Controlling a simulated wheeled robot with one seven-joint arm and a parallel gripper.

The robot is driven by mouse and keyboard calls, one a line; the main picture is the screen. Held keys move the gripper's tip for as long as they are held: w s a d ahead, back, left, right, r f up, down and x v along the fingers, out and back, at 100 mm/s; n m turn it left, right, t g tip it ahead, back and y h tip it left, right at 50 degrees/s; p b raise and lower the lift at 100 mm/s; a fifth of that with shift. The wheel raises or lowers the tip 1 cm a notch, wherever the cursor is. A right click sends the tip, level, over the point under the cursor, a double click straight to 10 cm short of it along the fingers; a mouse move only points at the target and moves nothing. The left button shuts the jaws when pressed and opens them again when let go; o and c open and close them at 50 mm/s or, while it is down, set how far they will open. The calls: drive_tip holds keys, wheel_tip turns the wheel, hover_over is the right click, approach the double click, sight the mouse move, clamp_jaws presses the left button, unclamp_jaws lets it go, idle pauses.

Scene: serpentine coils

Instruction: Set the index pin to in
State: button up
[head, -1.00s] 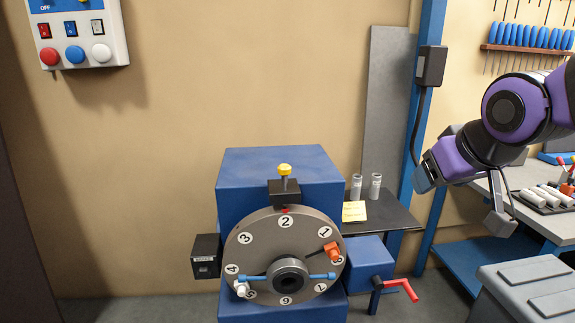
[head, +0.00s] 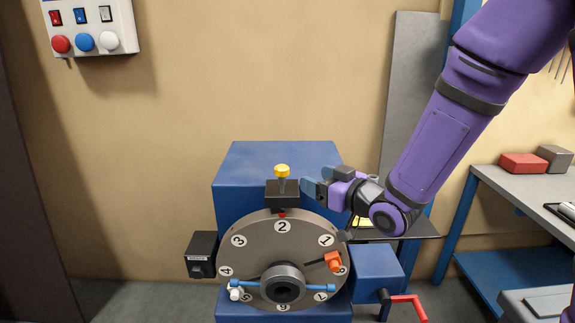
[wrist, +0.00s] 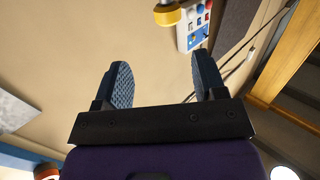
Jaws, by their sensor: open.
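The index pin (head: 282,178) has a yellow knob on a grey stem and stands upright in a black block (head: 282,196) above the numbered dial (head: 255,245). A red mark sits under the block by the number 2. My gripper (head: 312,190) is just right of the black block, its fingers pointing left, a little below the knob. In the wrist view my gripper (wrist: 160,80) is open and empty, and the yellow knob (wrist: 167,16) shows beyond the fingertips at the top edge. The pin's lower end is hidden in the block.
The blue housing (head: 270,160) stands behind the dial. An orange clamp (head: 332,261) and a blue bar (head: 318,287) sit on the dial. A red crank (head: 408,303) is at lower right. A switch panel (head: 95,25) hangs on the wall at upper left.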

sight(287, 170)
drive_tip(key=shift+y, duration=0.6)
drive_tip(key=x, duration=1.1)
drive_tip(key=shift+s+a+f, duration=0.1)
drive_tip(key=shift+a+f, duration=0.2)
drive_tip(key=shift+a, duration=0.05)
